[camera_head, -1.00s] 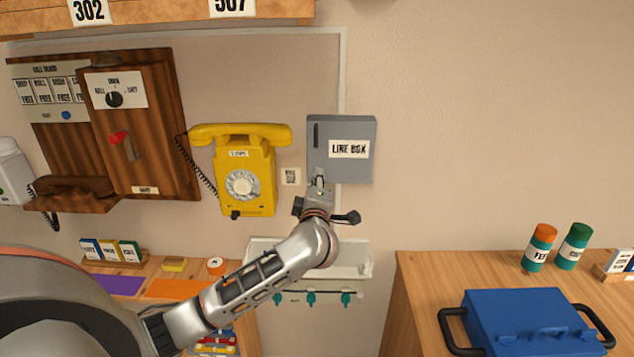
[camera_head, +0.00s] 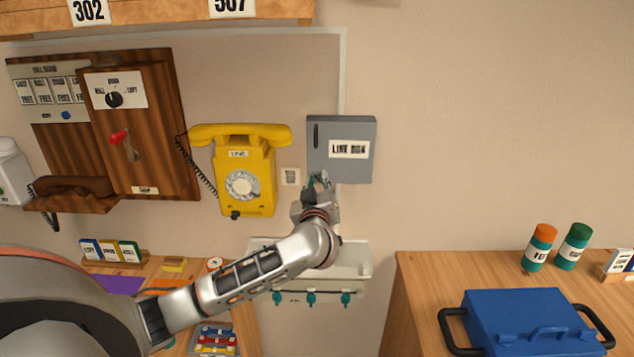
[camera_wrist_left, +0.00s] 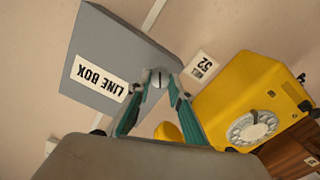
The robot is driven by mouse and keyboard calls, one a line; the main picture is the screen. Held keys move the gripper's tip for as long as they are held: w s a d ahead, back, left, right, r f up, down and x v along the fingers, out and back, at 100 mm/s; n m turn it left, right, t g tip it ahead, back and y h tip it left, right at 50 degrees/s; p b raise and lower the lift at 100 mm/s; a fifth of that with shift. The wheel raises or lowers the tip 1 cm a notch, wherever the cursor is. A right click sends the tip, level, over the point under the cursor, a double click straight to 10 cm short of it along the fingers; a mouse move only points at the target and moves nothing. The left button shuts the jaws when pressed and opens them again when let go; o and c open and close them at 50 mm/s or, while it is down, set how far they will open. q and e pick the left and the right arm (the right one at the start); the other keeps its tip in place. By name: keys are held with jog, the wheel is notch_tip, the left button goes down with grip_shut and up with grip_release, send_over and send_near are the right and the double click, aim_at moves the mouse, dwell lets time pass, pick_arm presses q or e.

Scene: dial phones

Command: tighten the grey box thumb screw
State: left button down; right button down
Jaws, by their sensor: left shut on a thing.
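The grey line box (camera_head: 355,165) is mounted on the wall with its door shut; it also shows in the left wrist view (camera_wrist_left: 115,45). My left gripper (camera_head: 318,181) is at the box's lower left edge. In the left wrist view, my left gripper's teal fingers (camera_wrist_left: 158,82) are shut on a small round metal thumb screw (camera_wrist_left: 158,77) with a slot in its face. The screw sits at the box's edge. In the head view the fingers mostly hide the screw, and its tightness cannot be told. My right gripper is not in view.
A yellow dial phone (camera_head: 255,165) hangs close to the left of the gripper. A small number tag (camera_head: 290,176) lies between them. The wall right of the box is clear.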

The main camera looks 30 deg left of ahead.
pick_arm(q)
jog(key=m, duration=0.6)
jog(key=shift+m, duration=0.3)
dwell(0.4)
jog(key=c, duration=1.8)
grip_release()
jog(key=v, duration=1.2)
